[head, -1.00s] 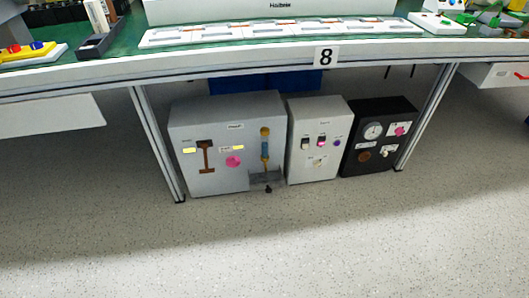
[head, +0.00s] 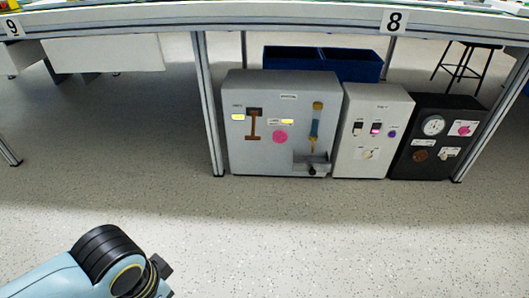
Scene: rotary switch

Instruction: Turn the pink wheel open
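A round pink piece (head: 280,137) sits on the front of a large grey box (head: 265,160) on the floor under the bench. A second, smaller pink piece (head: 466,128) is on the front of a black box (head: 440,160) at the right. Both are too small to tell their exact shape or setting. My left arm shows at the bottom left, well apart from the boxes. A dark part at its end (head: 162,268) may be the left gripper, but its fingers cannot be made out. My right gripper is not in view.
A white box (head: 350,162) with small switches stands between the grey and black boxes. Bench legs (head: 209,110) flank the boxes. Blue bins (head: 350,64) and a stool (head: 464,62) are behind. The floor (head: 300,235) in front is clear.

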